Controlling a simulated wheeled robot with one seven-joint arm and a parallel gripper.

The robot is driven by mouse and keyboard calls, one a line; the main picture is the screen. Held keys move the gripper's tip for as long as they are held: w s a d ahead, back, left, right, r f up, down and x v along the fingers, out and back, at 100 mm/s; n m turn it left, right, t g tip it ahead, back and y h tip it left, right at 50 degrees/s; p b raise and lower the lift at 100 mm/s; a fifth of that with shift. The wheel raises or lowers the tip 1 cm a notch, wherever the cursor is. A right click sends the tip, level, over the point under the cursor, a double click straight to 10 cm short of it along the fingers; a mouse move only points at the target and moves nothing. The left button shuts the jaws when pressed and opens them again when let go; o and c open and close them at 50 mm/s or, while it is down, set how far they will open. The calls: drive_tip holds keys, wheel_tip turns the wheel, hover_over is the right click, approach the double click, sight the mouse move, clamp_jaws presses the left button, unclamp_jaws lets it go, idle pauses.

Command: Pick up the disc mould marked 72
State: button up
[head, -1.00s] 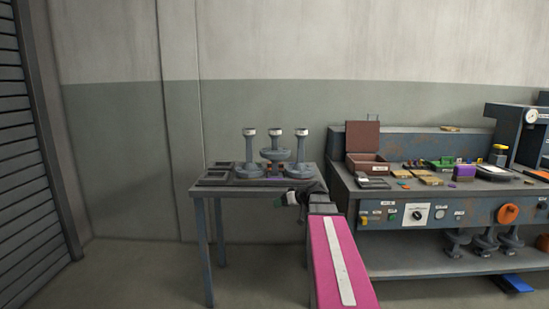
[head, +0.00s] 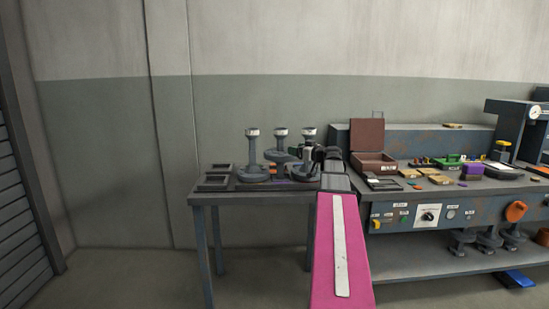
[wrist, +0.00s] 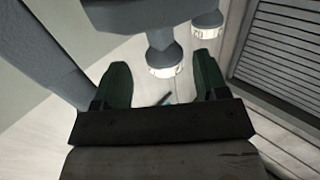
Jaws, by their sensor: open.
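Three grey disc moulds with upright stems and pale-banded caps stand on the small side table (head: 203,197): a left one (head: 252,145), a middle one (head: 281,133) and a right one (head: 308,132). The marks on the caps are too small to read, so I cannot tell which is 72. My gripper (head: 311,152) is beside the right mould's stem, partly hiding it. In the wrist view my gripper (wrist: 162,72) is open, with one mould's stem and banded cap (wrist: 164,62) showing between its green fingers. Another banded cap (wrist: 207,24) shows beyond. I cannot tell whether a finger touches.
Dark trays (head: 213,182) lie at the left of the side table. To the right, a workbench (head: 395,205) holds an open brown box (head: 372,160) and several small blocks. More moulds (head: 487,242) stand on its lower shelf. The wall is close behind.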

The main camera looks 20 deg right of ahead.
sight(283, 145)
drive_tip(key=x, duration=1)
drive_tip(key=shift+w+r, duration=0.1)
drive_tip(key=shift+w, duration=0.3)
clamp_jaws()
